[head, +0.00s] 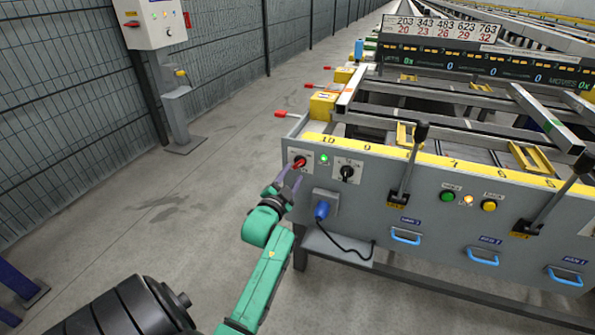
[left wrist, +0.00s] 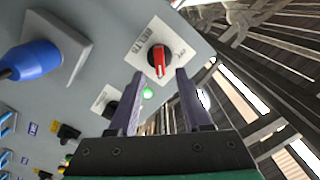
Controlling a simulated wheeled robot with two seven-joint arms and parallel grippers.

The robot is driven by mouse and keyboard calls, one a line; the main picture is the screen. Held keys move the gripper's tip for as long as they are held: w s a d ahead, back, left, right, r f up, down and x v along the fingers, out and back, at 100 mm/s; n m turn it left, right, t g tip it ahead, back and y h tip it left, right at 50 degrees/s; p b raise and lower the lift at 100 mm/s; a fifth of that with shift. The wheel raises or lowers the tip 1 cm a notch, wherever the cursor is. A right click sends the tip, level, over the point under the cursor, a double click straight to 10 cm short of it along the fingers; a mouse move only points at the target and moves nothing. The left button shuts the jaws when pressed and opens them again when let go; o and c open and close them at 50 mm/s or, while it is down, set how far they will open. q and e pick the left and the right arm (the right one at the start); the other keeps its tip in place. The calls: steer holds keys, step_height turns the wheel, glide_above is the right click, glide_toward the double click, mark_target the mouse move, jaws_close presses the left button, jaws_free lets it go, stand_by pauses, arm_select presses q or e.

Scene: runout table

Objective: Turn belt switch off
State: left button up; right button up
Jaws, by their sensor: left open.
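The belt switch appears to be the red rotary knob (head: 299,163) on a white plate at the left end of the grey table panel. In the left wrist view the red knob (left wrist: 158,61) has its handle in line with the fingers, on a tilted plate with small lettering. My left gripper (head: 289,179) is open and empty just in front of and below the knob. Its two dark fingers (left wrist: 160,76) lie on either side of the knob in the left wrist view, and contact cannot be seen. My right gripper is not in view.
Right of the switch are a green lamp (head: 323,158) and a black knob (head: 347,173). A blue plug (head: 322,210) with a cable sits below. Black levers (head: 409,165) stick out further right. A wire fence (head: 80,110) and control post (head: 177,110) stand left, with clear floor between.

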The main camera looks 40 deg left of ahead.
mark_target(298, 166)
arm_select(q)
steer(key=x, duration=0.3)
steer(key=shift+w+a+f, duration=0.15)
steer(key=shift+w+a, duration=0.05)
steer(key=shift+w, duration=0.1)
steer(key=shift+w+a, duration=0.1)
steer(key=shift+w, duration=0.35)
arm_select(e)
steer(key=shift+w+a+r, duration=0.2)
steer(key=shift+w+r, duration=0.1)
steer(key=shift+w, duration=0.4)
arm_select(q)
jaws_close()
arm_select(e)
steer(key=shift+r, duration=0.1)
